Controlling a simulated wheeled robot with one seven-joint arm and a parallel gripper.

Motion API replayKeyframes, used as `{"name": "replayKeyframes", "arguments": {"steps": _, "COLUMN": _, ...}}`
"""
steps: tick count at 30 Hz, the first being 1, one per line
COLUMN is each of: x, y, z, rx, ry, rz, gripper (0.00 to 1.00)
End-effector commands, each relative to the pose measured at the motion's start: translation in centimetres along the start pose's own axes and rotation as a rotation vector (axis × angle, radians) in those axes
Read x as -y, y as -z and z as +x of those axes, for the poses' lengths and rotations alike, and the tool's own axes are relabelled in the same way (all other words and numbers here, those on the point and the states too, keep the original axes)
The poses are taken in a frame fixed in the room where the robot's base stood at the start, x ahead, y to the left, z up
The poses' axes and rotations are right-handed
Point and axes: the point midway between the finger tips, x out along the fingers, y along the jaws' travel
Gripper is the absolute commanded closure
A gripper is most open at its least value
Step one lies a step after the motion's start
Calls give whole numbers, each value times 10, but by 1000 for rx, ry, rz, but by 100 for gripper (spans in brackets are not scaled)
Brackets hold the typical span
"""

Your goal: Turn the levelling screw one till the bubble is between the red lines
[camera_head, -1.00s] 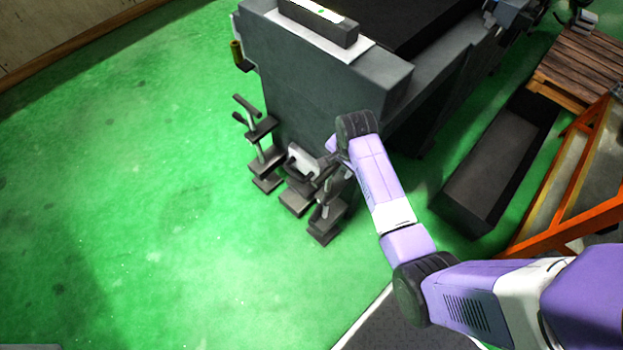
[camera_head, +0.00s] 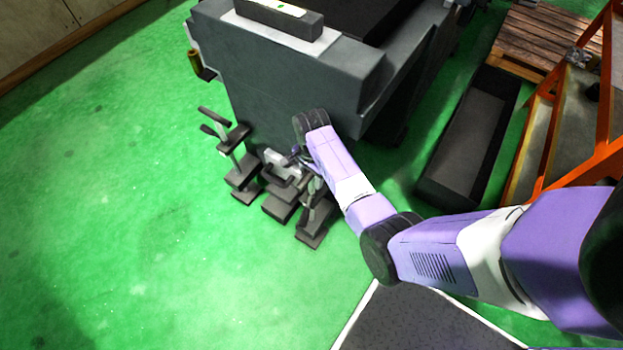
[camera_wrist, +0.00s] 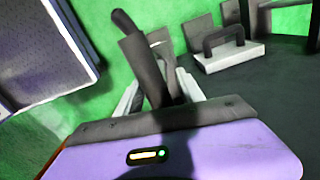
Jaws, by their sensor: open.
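The spirit level (camera_head: 280,18) lies on top of the grey machine (camera_head: 290,85); its green bubble shows, but the red lines are too small to make out. A levelling screw with a dark bar handle (camera_head: 228,140) stands at the machine's foot on the left. Another screw stand (camera_head: 316,215) is to the right, partly behind my arm. I cannot tell which is screw one. In the wrist view, my gripper (camera_wrist: 160,92) is open, with a dark upright bar handle (camera_wrist: 142,62) between or just beyond its fingers. Contact cannot be told.
A pale block with a dark handle (camera_wrist: 228,52) is beside the screws. A long dark trough (camera_head: 465,140), a wooden pallet (camera_head: 545,40) and an orange frame (camera_head: 570,150) stand to the right. Green floor (camera_head: 110,220) is clear on the left.

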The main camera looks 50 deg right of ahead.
Motion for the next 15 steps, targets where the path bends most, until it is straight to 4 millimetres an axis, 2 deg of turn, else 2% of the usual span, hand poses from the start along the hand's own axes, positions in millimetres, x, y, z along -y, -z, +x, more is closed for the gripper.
{"name": "replayKeyframes", "arguments": {"steps": 4, "x": 0, "y": 0, "z": 11, "rx": 0, "ry": 0, "rz": 0, "gripper": 55}}
{"name": "replayKeyframes", "arguments": {"steps": 12, "x": 0, "y": 0, "z": 12, "rx": -1, "ry": 1, "rz": 0, "gripper": 55}}
{"name": "replayKeyframes", "arguments": {"steps": 13, "x": 0, "y": 0, "z": 12, "rx": -1, "ry": 1, "rz": 0, "gripper": 57}}
{"name": "replayKeyframes", "arguments": {"steps": 15, "x": 0, "y": 0, "z": 12, "rx": 0, "ry": 1, "rz": 0, "gripper": 71}}
